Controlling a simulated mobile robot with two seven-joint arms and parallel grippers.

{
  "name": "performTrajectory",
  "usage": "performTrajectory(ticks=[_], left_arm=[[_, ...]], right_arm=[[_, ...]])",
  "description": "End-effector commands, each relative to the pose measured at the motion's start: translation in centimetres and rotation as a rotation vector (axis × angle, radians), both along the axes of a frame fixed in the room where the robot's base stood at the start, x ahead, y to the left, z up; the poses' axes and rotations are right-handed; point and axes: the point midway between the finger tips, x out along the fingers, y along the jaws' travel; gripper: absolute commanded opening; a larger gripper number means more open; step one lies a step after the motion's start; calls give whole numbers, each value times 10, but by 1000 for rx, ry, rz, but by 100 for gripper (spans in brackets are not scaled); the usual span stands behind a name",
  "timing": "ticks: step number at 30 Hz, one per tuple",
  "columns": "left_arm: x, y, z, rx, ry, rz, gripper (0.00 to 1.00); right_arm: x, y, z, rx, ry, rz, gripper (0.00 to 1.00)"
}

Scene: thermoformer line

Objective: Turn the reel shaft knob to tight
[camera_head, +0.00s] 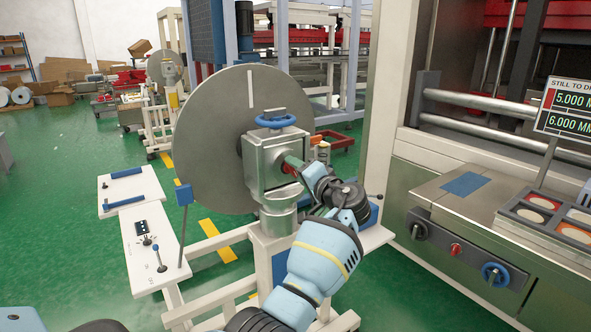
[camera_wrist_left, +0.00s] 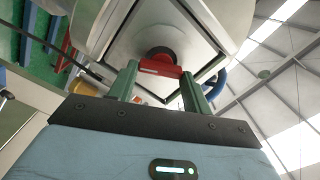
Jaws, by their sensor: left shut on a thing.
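The reel shaft knob is a red bar (camera_wrist_left: 158,68) on a dark round hub, in the middle of the wrist view. A little of its red (camera_head: 288,169) shows in the head view, on the front of the metal reel housing (camera_head: 263,160). My left gripper (camera_head: 293,164) reaches the housing front from the right. Its two green fingers are shut on the knob, one on each side. They hide most of the knob in the head view. I see no mark that tells how tight the knob is. My right gripper is not in view.
A large grey reel disc (camera_head: 215,140) stands behind the housing. A blue handwheel (camera_head: 275,120) sits on top of it. A white panel with a small lever (camera_head: 157,255) is at the left. The machine cabinet (camera_head: 455,220) stands close on the right. Green floor is open further left.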

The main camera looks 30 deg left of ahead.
Motion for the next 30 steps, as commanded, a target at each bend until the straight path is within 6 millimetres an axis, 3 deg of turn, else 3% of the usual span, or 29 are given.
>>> performTrajectory(ticks=[15, 30], left_arm=[[0, 0, 1, 146, 350, 0, 26], [1, -1, -2, 183, 443, -1, 26]], right_arm=[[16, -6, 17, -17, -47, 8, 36], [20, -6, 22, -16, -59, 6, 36]])
